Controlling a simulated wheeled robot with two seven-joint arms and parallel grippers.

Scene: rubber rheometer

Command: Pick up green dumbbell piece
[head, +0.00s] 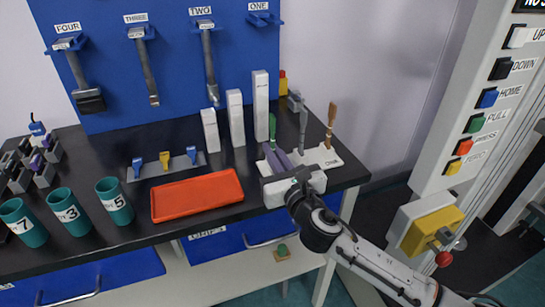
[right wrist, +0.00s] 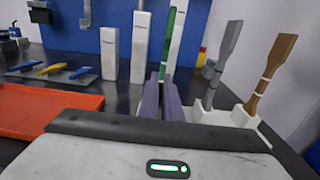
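The green dumbbell piece (head: 272,128) stands upright at the right end of the black table. It also shows in the right wrist view (right wrist: 169,40), rising just beyond my fingertips, with its lower end hidden. My right gripper (head: 275,152) points at it with two purple fingers, seen close together in the wrist view (right wrist: 165,80). The fingertips are around or just in front of the piece's lower part; I cannot tell whether they press on it. A grey piece (head: 303,124) and a brown piece (head: 331,123) stand in the white holder (head: 325,157). My left gripper is not in view.
White blocks (head: 235,118) stand behind and left of the green piece. A red tray (head: 197,195), teal cups (head: 115,200) and a rack of coloured clips (head: 165,163) lie left. A blue tool board (head: 165,60) stands behind. A machine with buttons (head: 488,97) is at right.

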